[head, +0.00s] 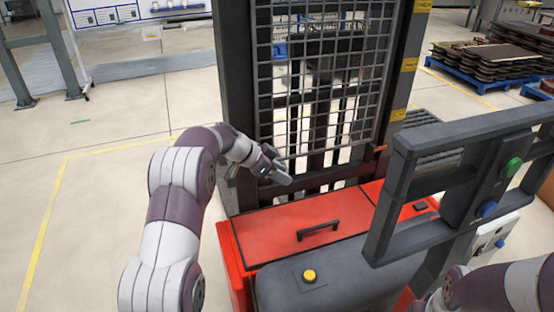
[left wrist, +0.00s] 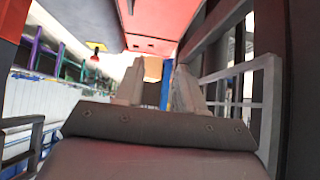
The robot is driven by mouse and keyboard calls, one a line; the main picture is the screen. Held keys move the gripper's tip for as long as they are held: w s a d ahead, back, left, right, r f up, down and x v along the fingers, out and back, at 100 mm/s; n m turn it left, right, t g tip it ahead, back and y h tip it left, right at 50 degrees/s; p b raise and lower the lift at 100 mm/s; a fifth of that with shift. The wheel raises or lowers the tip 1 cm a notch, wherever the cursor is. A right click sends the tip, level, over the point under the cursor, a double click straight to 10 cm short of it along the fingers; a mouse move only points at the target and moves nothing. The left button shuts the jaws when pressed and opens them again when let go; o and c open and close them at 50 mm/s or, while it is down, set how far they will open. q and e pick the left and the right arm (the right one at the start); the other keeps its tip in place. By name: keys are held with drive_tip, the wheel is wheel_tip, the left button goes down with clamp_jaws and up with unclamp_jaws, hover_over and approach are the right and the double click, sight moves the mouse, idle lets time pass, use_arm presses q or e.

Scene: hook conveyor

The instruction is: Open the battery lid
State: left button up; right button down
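The battery lid (head: 290,225) is a flat red panel on the truck body and lies closed. Its dark bar handle (head: 318,230) stands up near the front edge. My left gripper (head: 283,178) is above and behind the lid, near the mast, apart from the handle. In the left wrist view its two fingers (left wrist: 157,75) are spread with nothing between them.
A dark mast with a wire grid (head: 325,85) rises behind the lid. A grey frame (head: 400,190) with green and blue buttons stands to the right. A yellow button (head: 309,275) sits on the grey cover in front.

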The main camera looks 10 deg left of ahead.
use_arm(q)
drive_tip(key=shift+s+a+r, duration=0.3)
drive_tip(key=shift+a+r, duration=0.15)
use_arm(e)
drive_tip(key=shift+r, duration=0.6)
